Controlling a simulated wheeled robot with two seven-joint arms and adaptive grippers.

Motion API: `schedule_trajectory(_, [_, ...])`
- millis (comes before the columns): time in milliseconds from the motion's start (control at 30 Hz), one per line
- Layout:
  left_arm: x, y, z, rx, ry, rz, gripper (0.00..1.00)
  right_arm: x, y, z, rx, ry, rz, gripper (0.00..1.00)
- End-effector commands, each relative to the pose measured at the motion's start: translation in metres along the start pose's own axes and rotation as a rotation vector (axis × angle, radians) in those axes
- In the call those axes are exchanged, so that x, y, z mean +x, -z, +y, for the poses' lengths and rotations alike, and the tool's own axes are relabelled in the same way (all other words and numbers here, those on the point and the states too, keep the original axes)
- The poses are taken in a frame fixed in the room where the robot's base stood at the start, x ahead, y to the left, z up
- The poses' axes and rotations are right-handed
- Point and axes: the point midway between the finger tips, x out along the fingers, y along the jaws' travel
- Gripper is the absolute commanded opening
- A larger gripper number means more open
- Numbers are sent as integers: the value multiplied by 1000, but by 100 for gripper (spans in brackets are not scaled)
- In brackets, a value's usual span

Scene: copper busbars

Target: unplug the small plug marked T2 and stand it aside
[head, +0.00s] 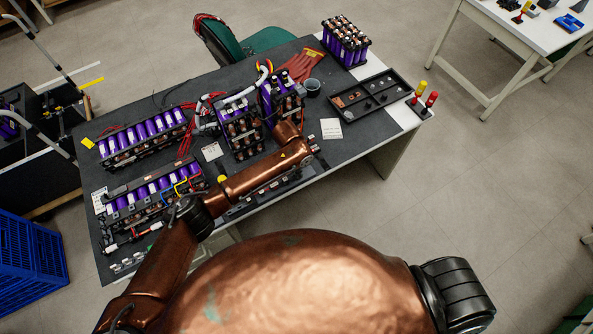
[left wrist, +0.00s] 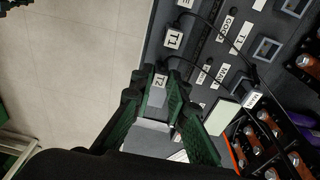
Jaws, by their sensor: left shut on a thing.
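The small plug marked T2 (left wrist: 160,80) shows in the left wrist view between the tips of my left gripper (left wrist: 157,92). The green fingers are shut on it, and a thin dark cable curves from it to the right. I cannot tell whether the plug is seated or clear of the surface. A similar plug marked T1 (left wrist: 172,38) stands just beyond it. The dark panel (left wrist: 215,42) carries printed labels and square frames. In the head view my left arm reaches across the table, and its fingers are too hidden to make out. My right gripper is not in view.
On the table (head: 300,185) stand purple battery modules (head: 145,135). A black tray (head: 366,102) and a white card (head: 331,128) lie at the right. Floor shows at the wrist view's left.

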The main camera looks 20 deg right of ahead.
Motion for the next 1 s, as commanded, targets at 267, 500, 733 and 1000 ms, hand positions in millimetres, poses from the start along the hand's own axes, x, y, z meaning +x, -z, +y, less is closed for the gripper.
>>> schedule_trajectory(267, [0,0,0,0,0,0,16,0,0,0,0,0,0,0])
schedule_trajectory(500, [0,0,0,0,0,0,32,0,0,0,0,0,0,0])
schedule_trajectory(733, [0,0,0,0,0,0,35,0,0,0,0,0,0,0])
schedule_trajectory(1000, [-12,2,0,0,1,0,35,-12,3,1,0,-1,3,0])
